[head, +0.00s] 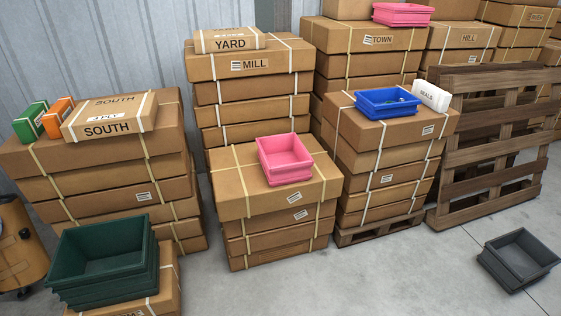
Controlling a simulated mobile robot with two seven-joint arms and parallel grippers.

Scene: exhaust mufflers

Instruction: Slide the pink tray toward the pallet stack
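A pink tray (286,157) sits upright and looks empty on the top box of the low middle box stack (232,184), toward its right half. A second pink tray (402,14) stands on the tall box stack at the back. To the right of the middle stack, a box stack (368,150) stands on a wooden pallet (378,230). Wooden pallets (490,148) also stand on edge at the right, leaning by the boxes. Which of these is the pallet stack, I cannot tell. Neither of my grippers is in view.
Dark green trays (75,283) are nested on a low box at front left. A grey tray (519,258) lies on the floor. The front middle floor is clear.

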